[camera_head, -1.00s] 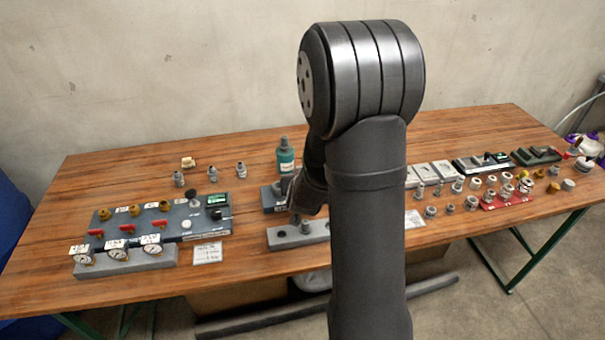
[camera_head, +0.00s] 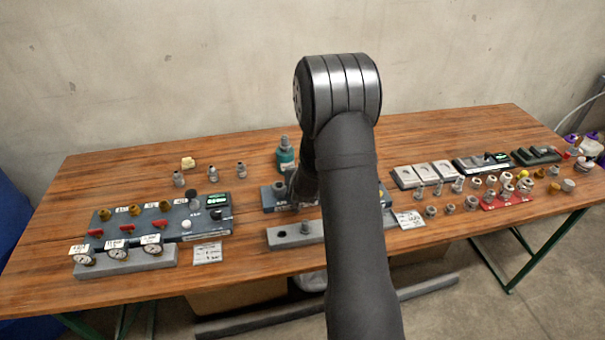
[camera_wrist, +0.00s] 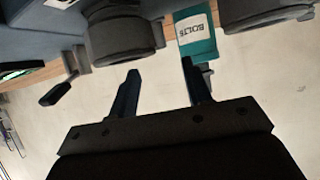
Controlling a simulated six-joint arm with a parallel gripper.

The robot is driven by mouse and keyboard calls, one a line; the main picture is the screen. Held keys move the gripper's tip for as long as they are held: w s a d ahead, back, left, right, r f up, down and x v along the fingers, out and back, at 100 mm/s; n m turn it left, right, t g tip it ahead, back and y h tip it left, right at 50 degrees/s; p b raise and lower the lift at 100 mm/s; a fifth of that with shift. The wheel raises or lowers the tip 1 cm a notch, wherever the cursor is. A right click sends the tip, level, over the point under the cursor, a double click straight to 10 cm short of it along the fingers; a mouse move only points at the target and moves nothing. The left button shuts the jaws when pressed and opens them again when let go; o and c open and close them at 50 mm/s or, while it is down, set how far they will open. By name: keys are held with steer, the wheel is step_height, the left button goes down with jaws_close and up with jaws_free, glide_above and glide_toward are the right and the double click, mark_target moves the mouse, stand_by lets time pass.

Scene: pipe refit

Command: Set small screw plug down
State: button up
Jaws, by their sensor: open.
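My gripper shows in the wrist view (camera_wrist: 158,68) with its two dark fingers apart and nothing between them. My arm covers part of the strip's right side.
A teal bottle (camera_head: 285,155) stands behind a dark blue-grey block (camera_head: 268,197); its BOLTS label shows in the wrist view (camera_wrist: 197,35). A valve board (camera_head: 160,220) and gauge block (camera_head: 150,258) are left. Several fittings and a red tray (camera_head: 505,199) are right.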

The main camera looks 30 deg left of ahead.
steer(key=shift+f+x, duration=0.25)
steer(key=shift+x, duration=2.4)
steer(key=shift+s, duration=0.15)
jaws_close()
